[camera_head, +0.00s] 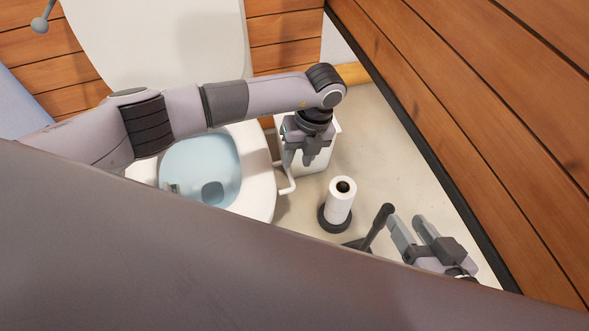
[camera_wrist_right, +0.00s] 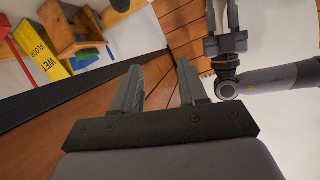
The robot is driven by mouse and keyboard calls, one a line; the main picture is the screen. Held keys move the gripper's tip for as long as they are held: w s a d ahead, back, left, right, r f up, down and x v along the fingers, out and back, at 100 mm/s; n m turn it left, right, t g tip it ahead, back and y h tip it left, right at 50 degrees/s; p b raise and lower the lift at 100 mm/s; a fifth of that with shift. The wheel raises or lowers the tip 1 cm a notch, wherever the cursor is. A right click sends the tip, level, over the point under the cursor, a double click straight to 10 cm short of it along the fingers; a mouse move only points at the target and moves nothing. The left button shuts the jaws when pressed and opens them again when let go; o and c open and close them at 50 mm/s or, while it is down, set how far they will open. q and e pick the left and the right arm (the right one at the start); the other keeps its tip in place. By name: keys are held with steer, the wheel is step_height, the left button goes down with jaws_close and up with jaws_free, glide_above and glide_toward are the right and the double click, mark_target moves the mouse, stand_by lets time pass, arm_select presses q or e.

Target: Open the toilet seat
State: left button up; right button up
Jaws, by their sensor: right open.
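The white toilet stands at the left in the head view. Its raised lid (camera_head: 160,40) leans back against the wooden wall, and its open bowl (camera_head: 200,165) shows blue water. A white rim (camera_head: 258,178) surrounds the bowl; I cannot tell whether a separate seat ring lies on it. My left arm crosses in front of the lid and hides part of the toilet. My left gripper (camera_head: 301,154) points down, open and empty, right of the bowl; it also shows in the right wrist view (camera_wrist_right: 224,25). My right gripper (camera_head: 415,232) is open and empty at the lower right, away from the toilet.
A white bin (camera_head: 318,158) stands behind my left gripper. A paper roll on a stand (camera_head: 340,200) and a dark-handled tool (camera_head: 379,226) stand near my right gripper. A wooden wall (camera_head: 480,110) bounds the right. The wrist view shows a yellow wet-floor sign (camera_wrist_right: 42,52).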

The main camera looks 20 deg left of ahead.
mark_target(291, 176)
arm_select(q)
steer(key=b+x, duration=0.1)
steer(key=x, duration=0.3)
steer(key=shift+f, duration=0.15)
steer(key=shift+s+f, duration=0.1)
steer(key=shift+f, duration=0.3)
arm_select(e)
steer(key=shift+w+a+f+y, duration=0.15)
steer(key=shift+a+y, duration=0.35)
steer(key=shift+a, duration=0.25)
